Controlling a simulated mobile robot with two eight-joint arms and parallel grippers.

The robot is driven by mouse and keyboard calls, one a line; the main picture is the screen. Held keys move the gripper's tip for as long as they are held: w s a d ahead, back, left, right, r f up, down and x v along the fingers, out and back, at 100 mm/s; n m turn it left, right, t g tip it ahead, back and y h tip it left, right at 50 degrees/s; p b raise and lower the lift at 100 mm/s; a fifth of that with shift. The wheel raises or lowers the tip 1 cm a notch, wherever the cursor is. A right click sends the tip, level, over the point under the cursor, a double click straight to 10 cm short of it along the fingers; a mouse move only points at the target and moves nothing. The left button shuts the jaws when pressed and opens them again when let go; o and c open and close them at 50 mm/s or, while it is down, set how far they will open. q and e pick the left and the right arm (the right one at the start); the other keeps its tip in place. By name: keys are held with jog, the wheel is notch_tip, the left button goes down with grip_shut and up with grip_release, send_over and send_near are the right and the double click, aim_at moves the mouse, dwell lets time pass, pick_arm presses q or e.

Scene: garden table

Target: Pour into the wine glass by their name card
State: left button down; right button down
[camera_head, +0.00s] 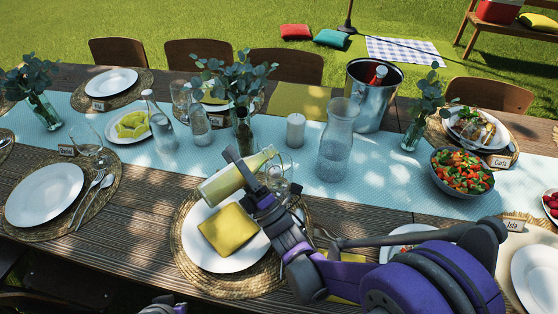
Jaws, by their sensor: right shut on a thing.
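My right gripper (243,172) is shut on a bottle (219,187) with pale yellow contents. The bottle is tilted well over above the near middle place setting, its neck up and to the right. A clear wine glass (279,178) stands just right of the bottle's neck, partly hidden by my gripper. I cannot tell whether liquid is flowing. Name cards show at the right, reading "Isla" (515,226) and apparently "Carla" (502,160). Another card (66,150) is at the left; its writing is too small to read. Part of my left gripper (165,305) shows at the bottom edge, cut off.
Below the bottle are a white plate (208,259) and a yellow napkin (228,229). A glass carafe (336,143), a metal bucket (372,97), a white candle (296,130), a vase (244,135) and a salad bowl (441,184) stand on the blue runner (385,178).

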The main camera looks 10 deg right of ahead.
jog(key=shift+s+a, duration=0.1)
jog(key=shift+a, duration=0.05)
jog(key=shift+s+a+m, duration=0.1)
jog(key=shift+a+m, duration=0.15)
jog(key=shift+m, duration=0.05)
jog(key=shift+a+m+t+h, duration=0.15)
jog(key=shift+m+t+h, duration=0.25)
jog(key=shift+m+h, duration=0.15)
dwell(0.3)
jog(key=shift+r+n+g+y, duration=0.1)
jog(key=shift+n+g+y, duration=0.25)
jog(key=shift+n, duration=0.3)
jog(key=n+y, duration=0.1)
jog(key=f+n+g, duration=0.1)
jog(key=a+n+g+y, duration=0.1)
jog(key=n, duration=0.1)
jog(key=shift+s+f+y+b, duration=0.25)
jog(key=shift+s+y+b, duration=0.05)
jog(key=shift+s+b, duration=0.05)
jog(key=n+g+y, duration=0.1)
jog(key=n+g, duration=0.1)
jog(key=n, duration=0.1)
jog(key=shift+a+r+y+p, duration=0.1)
jog(key=shift+y+p, duration=0.2)
jog(key=shift+p, duration=0.05)
jog(key=shift+n+g, duration=0.25)
jog(key=shift+n, duration=0.25)
